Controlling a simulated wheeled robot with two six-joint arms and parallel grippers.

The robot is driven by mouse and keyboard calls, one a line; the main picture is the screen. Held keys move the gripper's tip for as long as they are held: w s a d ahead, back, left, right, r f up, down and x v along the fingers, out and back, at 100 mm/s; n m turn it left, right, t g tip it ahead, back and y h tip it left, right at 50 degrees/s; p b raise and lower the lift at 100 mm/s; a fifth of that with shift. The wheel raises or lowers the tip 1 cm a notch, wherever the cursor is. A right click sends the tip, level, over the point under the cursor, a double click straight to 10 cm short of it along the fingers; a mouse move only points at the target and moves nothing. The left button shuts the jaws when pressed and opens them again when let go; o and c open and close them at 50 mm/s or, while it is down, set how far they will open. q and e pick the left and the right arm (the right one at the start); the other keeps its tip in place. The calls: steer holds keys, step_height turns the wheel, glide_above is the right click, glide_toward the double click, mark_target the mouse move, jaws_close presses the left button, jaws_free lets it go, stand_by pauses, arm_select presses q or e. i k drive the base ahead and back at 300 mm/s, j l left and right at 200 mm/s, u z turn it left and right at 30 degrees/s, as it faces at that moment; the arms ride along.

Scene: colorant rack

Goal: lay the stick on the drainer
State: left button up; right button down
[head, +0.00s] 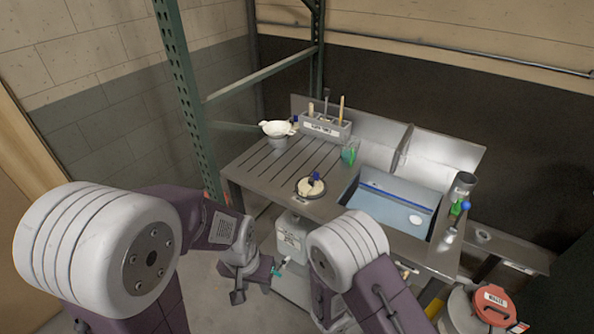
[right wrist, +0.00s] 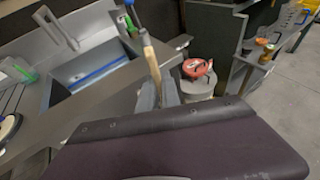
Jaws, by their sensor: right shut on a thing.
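The stick (right wrist: 151,62) is a slim wooden rod held up in the right wrist view. My right gripper (right wrist: 158,95) is shut around its lower part. In the head view only a short pale-wood piece (head: 406,268) shows beside my right arm, by the sink's front edge; that gripper is mostly hidden there. The drainer (head: 262,163) is the grooved metal board left of the sink. My left gripper (head: 252,287) hangs in front of the counter, below the drainer, with its fingers apart and nothing between them.
A round dish (head: 309,189) with a blue-topped thing stands at the drainer's front right. A white strainer (head: 277,129) sits on its back left; a labelled rack (head: 325,125) stands behind. The blue sink (head: 388,212) is right. A red-lidded bucket (head: 494,304) stands lower right. The middle grooves are clear.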

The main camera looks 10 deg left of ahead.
mark_target(298, 172)
steer(key=i+j+z, duration=0.1)
steer(key=j+z, duration=0.2)
steer(key=j, duration=0.7)
steer(key=j+z, duration=0.25)
steer(key=j, duration=0.7)
